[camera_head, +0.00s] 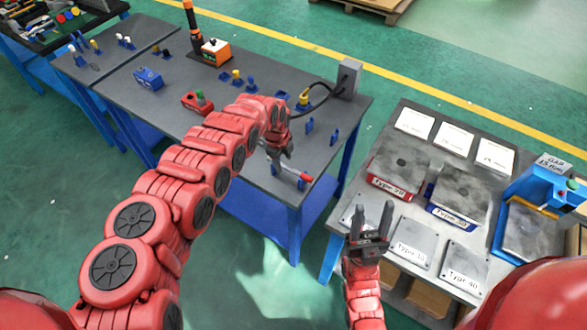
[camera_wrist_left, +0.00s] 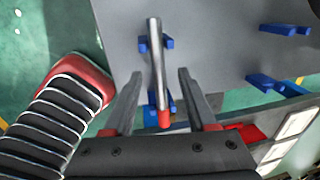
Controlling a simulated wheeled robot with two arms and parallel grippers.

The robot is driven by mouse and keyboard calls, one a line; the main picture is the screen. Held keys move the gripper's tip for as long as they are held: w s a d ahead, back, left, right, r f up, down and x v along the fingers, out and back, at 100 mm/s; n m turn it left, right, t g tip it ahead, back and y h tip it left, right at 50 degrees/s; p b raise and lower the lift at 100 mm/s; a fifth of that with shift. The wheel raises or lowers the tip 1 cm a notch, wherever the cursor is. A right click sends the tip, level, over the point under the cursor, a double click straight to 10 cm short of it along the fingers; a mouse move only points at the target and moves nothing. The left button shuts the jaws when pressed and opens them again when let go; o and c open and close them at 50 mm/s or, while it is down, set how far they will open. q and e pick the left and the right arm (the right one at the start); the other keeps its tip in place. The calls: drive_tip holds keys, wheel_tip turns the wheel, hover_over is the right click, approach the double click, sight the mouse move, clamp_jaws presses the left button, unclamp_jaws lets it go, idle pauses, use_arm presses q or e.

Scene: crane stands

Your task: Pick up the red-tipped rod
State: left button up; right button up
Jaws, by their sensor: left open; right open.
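The red-tipped rod (camera_wrist_left: 157,65) is a silver bar lying across two blue holders (camera_wrist_left: 168,43) on the grey table. Its red tip (camera_wrist_left: 164,118) points toward my gripper's palm in the left wrist view. In the head view the red tip (camera_head: 305,177) shows near the table's front right corner. My left gripper (camera_head: 284,153) is open above the rod. In the left wrist view its fingers (camera_wrist_left: 160,82) are on either side of the rod, apart from it. My right gripper (camera_head: 371,215) is open and empty at the left edge of the right table.
The grey table (camera_head: 240,150) also bears several blue holders, a red block (camera_head: 196,103), an orange box (camera_head: 215,51) and a post with a black cable (camera_head: 347,78). The right table (camera_head: 412,210) holds several metal plates and white labels. A gap of green floor separates the tables.

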use_arm(q)
drive_tip(key=shift+w+f, duration=0.1)
drive_tip(key=shift+f, duration=0.6)
clamp_jaws()
idle(1.0)
